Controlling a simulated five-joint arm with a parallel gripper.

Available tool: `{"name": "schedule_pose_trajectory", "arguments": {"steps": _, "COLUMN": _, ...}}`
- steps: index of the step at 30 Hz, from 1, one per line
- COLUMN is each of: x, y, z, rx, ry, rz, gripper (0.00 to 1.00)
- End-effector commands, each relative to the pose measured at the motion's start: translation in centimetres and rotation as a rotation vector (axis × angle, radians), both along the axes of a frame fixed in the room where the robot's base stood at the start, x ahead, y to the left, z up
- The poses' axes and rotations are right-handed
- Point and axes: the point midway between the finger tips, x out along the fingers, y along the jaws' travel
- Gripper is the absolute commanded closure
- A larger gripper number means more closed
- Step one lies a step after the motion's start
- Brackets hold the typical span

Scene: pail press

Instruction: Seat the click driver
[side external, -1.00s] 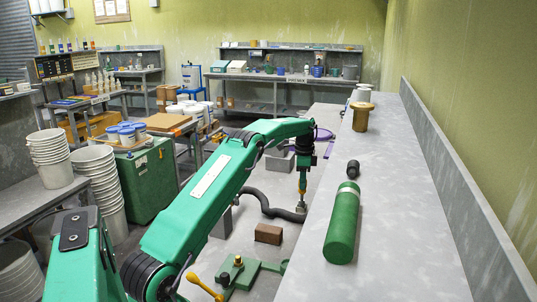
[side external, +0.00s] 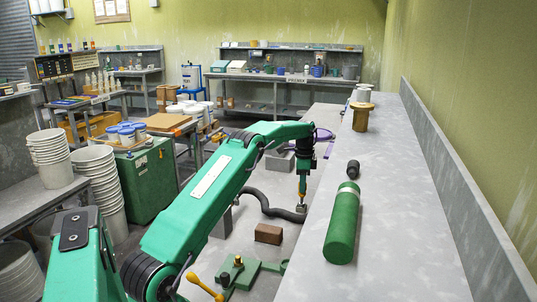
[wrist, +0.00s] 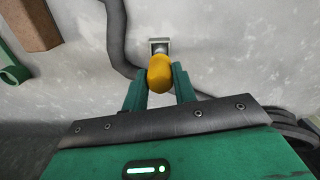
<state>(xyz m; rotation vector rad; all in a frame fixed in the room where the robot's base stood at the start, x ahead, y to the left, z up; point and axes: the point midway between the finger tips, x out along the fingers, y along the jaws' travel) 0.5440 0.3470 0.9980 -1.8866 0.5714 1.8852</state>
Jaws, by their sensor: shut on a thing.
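The click driver shows in the wrist view as a rounded yellow-orange handle (wrist: 160,73) between the two green fingers of my gripper (wrist: 161,80). My gripper is shut on it. Just beyond the handle is a small light-grey square piece (wrist: 159,44) with a darker centre, partly covered by the driver. In the side view my gripper (side external: 303,188) points down at the bench, low over a small grey block (side external: 301,208). The handle is mostly hidden there. I cannot tell how far the driver's tip is in the piece.
A dark hose (side external: 265,203) curves beside the grey block and also shows in the wrist view (wrist: 117,40). A brown block (side external: 268,234) and a green fixture with a yellow lever (side external: 240,272) lie nearer. A green cylinder (side external: 342,225) lies on the raised shelf to the right.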

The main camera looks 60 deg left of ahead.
Motion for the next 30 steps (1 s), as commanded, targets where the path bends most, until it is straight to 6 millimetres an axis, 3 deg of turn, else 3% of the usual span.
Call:
{"name": "schedule_pose_trajectory", "arguments": {"steps": 1, "x": 0.0, "y": 0.0, "z": 0.0, "rx": 0.000, "ry": 0.000, "rz": 0.000, "gripper": 0.67}}
{"name": "schedule_pose_trajectory", "arguments": {"steps": 4, "x": 0.0, "y": 0.0, "z": -0.1, "rx": 0.000, "ry": 0.000, "rz": 0.000, "gripper": 0.47}}
{"name": "schedule_pose_trajectory", "arguments": {"steps": 17, "x": 0.0, "y": 0.0, "z": 0.3, "rx": 0.000, "ry": 0.000, "rz": 0.000, "gripper": 0.47}}
{"name": "schedule_pose_trajectory", "arguments": {"steps": 30, "x": 0.0, "y": 0.0, "z": 5.3, "rx": 0.002, "ry": -0.002, "rz": 0.000, "gripper": 0.47}}
